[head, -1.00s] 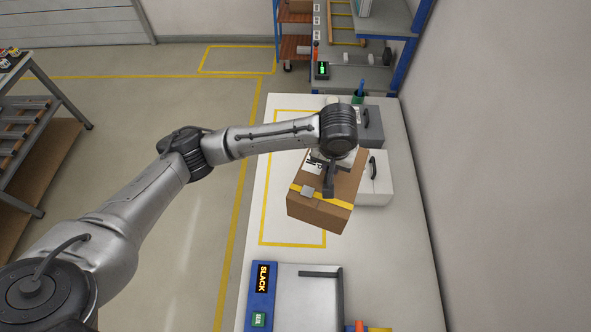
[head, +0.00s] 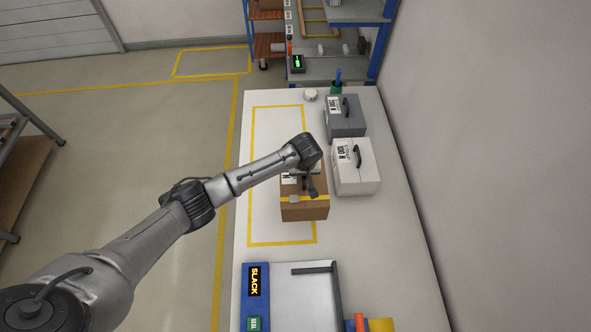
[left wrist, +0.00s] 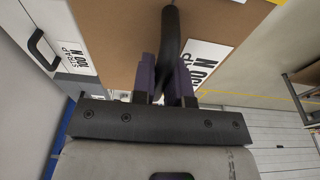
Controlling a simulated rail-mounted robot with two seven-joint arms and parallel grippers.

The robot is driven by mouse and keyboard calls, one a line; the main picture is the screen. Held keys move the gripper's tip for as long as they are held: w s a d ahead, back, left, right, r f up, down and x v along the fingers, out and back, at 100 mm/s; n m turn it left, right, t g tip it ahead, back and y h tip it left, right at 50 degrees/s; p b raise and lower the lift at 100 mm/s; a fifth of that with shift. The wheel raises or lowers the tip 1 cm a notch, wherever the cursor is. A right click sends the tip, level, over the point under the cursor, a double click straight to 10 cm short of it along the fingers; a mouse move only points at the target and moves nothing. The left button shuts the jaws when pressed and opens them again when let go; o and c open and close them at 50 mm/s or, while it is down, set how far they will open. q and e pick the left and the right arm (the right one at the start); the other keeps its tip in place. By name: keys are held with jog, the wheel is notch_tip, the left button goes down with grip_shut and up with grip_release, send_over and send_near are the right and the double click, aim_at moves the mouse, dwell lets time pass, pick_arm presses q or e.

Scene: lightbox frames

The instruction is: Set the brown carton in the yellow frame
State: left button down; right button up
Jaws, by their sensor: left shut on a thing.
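The brown carton (head: 305,210), with a yellow band and a white label, hangs from my left gripper (head: 309,187). In the left wrist view, my left gripper (left wrist: 165,75) is shut on the carton's black handle (left wrist: 169,35), with the brown carton top (left wrist: 110,40) just beyond it. The yellow frame (head: 251,180) is a long taped rectangle on the white table. In the head view the carton overlaps the frame's right line, partly inside and partly outside. I cannot tell whether its base touches the table. My right gripper is not in view.
A white case (head: 356,178) stands close right of the carton, and a grey case (head: 344,120) stands behind it. A blue-edged device marked SLACK (head: 257,290) sits at the table's front. The frame's left and far parts are clear.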

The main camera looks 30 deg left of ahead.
pick_arm(q)
jog(key=a+f+b, duration=0.6)
jog(key=a+b, duration=0.3)
jog(key=a, duration=0.1)
jog(key=shift+s+a, duration=0.2)
jog(key=shift+f, duration=0.1)
notch_tip(320, 180, down, 4)
jog(key=b, duration=0.5)
jog(key=shift+b, duration=0.35)
